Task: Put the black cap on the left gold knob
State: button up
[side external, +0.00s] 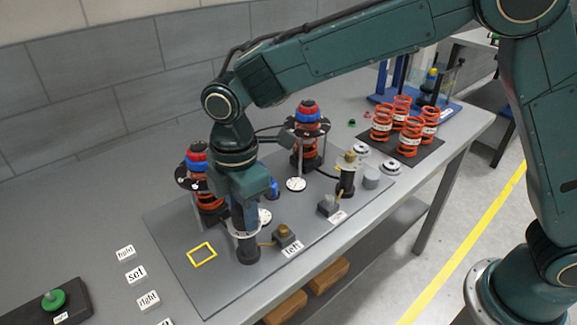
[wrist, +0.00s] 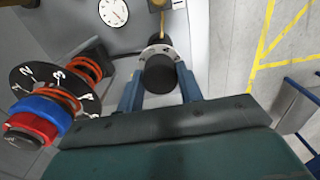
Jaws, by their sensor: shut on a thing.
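My gripper (side external: 243,213) points down over the left part of the grey plate. Its two blue fingers are shut on the black cap (wrist: 159,76), a dark cylinder in the wrist view. A pale ring with small holes (wrist: 160,52) sits at the cap's far end, and it also shows in the side view (side external: 246,229). A black post (side external: 247,251) stands right below the ring. Whether cap and post touch, I cannot tell. Any gold knob on top of this post is hidden. A gold piece (side external: 283,230) sits on a grey block by the "left" label (side external: 292,249).
A spring unit with red and blue top (side external: 196,160) stands close to my gripper, and another (side external: 307,115) farther back. A second black post (side external: 346,183) has a gold top. Orange springs (side external: 410,137) stand on a dark mat. A yellow square outline (side external: 202,255) encloses bare plate.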

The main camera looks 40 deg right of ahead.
jog(key=shift+f, duration=0.1)
jog(key=o, duration=1)
jog(key=shift+r, duration=3.55)
jog(key=shift+d, duration=0.1)
